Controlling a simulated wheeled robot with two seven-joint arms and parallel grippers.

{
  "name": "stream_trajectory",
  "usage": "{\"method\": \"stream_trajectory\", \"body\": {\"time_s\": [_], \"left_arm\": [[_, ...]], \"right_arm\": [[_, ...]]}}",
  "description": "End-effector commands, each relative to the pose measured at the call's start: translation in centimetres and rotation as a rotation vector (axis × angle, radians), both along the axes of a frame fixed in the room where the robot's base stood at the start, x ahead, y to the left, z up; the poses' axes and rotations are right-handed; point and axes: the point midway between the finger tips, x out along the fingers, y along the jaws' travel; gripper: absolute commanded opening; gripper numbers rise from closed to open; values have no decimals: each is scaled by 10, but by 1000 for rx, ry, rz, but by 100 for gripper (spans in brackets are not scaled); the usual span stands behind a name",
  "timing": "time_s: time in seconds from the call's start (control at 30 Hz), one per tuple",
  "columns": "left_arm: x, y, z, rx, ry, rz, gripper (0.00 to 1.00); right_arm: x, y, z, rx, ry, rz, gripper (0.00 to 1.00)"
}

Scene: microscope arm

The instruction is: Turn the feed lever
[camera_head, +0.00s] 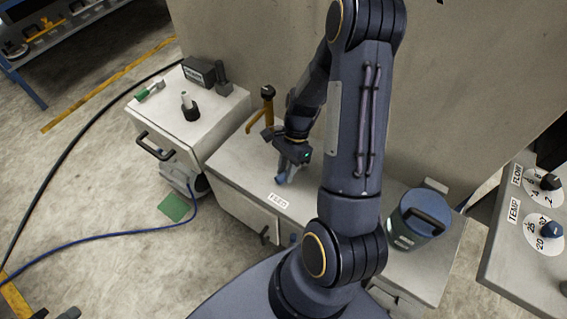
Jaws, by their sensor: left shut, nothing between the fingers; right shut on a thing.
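The white FEED label (278,201) lies on the front edge of the grey bench top. My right gripper (285,168) is just behind the label, pointing down at the bench. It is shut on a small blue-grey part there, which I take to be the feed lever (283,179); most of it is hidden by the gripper. My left gripper (68,313) shows only as a small dark piece at the bottom left edge, away from the bench. It is shut and empty.
A yellow post with a black knob (267,92) stands left of my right gripper. A blue canister (420,215) stands on the right. A white cabinet (215,115) holds a black box (198,72). A panel with FLOW and TEMP dials (545,232) is far right. Hoses cross the floor.

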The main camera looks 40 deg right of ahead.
Motion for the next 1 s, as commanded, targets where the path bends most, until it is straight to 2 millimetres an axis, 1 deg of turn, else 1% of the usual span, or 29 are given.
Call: {"method": "stream_trajectory", "body": {"time_s": [0.2,0.4,0.63,1.0], "left_arm": [[0,0,3,0,0,0,0],[0,0,4,0,0,0,0],[0,0,4,0,0,0,0],[0,0,4,0,0,0,0]], "right_arm": [[-10,0,1,-1,-2,164,0],[-17,-1,1,0,-2,265,0],[-20,-2,1,-1,-2,322,0],[-21,-2,1,-1,-1,336,0]]}}
